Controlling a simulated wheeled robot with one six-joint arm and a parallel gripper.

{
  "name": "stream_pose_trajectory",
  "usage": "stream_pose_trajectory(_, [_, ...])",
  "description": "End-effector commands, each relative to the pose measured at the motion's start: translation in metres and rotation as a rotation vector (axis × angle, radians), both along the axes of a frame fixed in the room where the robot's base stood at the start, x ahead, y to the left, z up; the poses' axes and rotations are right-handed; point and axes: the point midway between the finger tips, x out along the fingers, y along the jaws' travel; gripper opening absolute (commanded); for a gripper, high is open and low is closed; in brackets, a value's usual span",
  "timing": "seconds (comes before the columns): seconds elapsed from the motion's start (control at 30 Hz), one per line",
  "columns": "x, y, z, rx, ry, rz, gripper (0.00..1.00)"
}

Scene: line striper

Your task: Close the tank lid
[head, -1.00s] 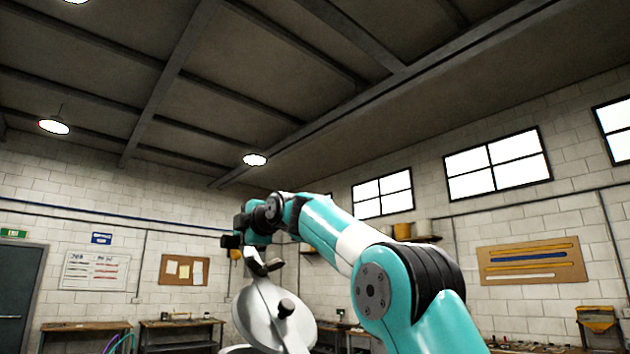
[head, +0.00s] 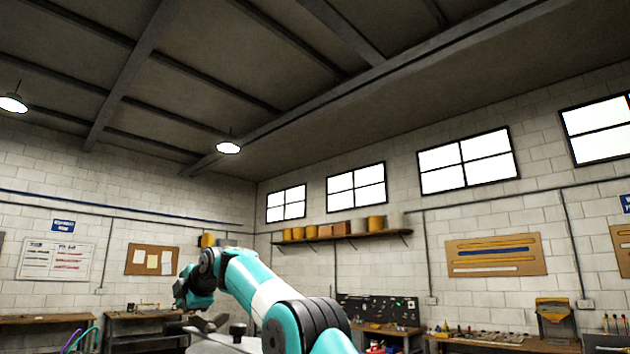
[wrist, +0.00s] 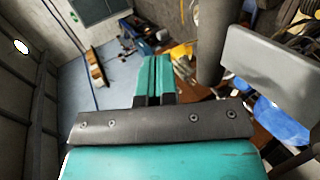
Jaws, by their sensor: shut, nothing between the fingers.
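The pale lid (head: 215,346) shows at the bottom edge of the head view, with a black knob (head: 238,329) standing up on it. I see it at a shallow angle, and its lower part is cut off. The tank under it is out of view, so I cannot tell whether the lid is fully seated. My gripper (head: 205,323) is at the lid's upper left in the head view; I cannot tell whether they touch. In the wrist view, its teal fingers (wrist: 154,78) are together with nothing between them.
In the wrist view, a pale grey plate (wrist: 270,80) and a dark post (wrist: 211,40) lie right of the fingers. Workbenches (head: 140,325) line the back wall, and a shelf (head: 340,237) with tubs hangs above. Grey floor (wrist: 95,65) shows beyond the fingers.

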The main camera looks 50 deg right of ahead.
Motion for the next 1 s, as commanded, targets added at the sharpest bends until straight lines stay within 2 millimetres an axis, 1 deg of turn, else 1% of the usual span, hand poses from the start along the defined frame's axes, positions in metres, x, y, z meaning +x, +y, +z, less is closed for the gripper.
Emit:
stream_pose_trajectory(0.03, [0.003, 0.0, -0.008, 0.001, 0.021, 0.001, 0.0])
stream_pose_trajectory(0.1, [0.006, 0.0, -0.017, 0.0, 0.048, 0.001, 0.0])
stream_pose_trajectory(0.2, [0.008, 0.0, -0.025, 0.0, 0.074, 0.001, 0.0])
stream_pose_trajectory(0.37, [0.009, 0.001, -0.032, 0.0, 0.097, 0.001, 0.0])
stream_pose_trajectory(0.83, [0.01, 0.0, -0.033, 0.0, 0.101, 0.001, 0.0])
stream_pose_trajectory(1.0, [0.005, -0.002, -0.024, 0.0, 0.099, -0.002, 0.0])
